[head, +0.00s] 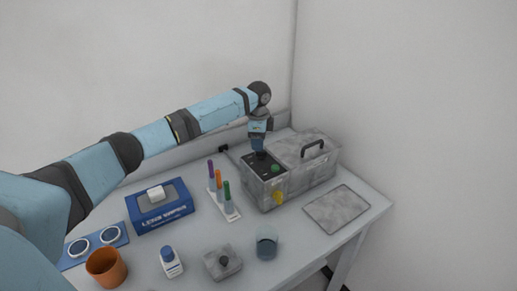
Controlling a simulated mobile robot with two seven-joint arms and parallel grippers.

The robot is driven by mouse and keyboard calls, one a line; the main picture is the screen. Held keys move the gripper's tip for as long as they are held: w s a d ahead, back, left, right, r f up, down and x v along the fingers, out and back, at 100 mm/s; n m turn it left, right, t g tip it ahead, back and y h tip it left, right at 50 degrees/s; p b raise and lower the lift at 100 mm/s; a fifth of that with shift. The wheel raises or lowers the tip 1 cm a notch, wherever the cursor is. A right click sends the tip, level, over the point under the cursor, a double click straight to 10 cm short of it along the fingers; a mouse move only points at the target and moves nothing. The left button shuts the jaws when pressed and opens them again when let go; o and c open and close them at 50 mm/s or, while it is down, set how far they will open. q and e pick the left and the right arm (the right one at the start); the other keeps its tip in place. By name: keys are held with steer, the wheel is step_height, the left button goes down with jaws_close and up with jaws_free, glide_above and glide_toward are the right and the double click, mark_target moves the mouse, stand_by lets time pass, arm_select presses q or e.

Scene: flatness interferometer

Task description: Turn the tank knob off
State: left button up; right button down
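The tank (310,173) is a grey box at the back right of the table, with a black handle (314,149) on its lid. Its dark control panel (254,167) is at its left end, with a green round part (275,168) on top and a yellow part on the side below. My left gripper (260,153) points down at the panel, just behind and left of the green part. Its fingertips are small and dark against the panel. The tank knob cannot be told apart there, nor whether the fingers touch it. My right gripper is out of view.
A rack (224,206) with coloured tubes stands left of the tank. A blue lens wipes box (160,206), orange cup (106,267), white bottle (171,262), glass beaker (266,243) and grey block with a black knob (223,263) stand nearer. A grey plate (337,209) lies right.

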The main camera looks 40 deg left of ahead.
mark_target(261, 154)
arm_select(q)
steer(key=shift+f, duration=1.8)
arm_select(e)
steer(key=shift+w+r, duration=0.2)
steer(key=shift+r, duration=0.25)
arm_select(q)
jaws_close()
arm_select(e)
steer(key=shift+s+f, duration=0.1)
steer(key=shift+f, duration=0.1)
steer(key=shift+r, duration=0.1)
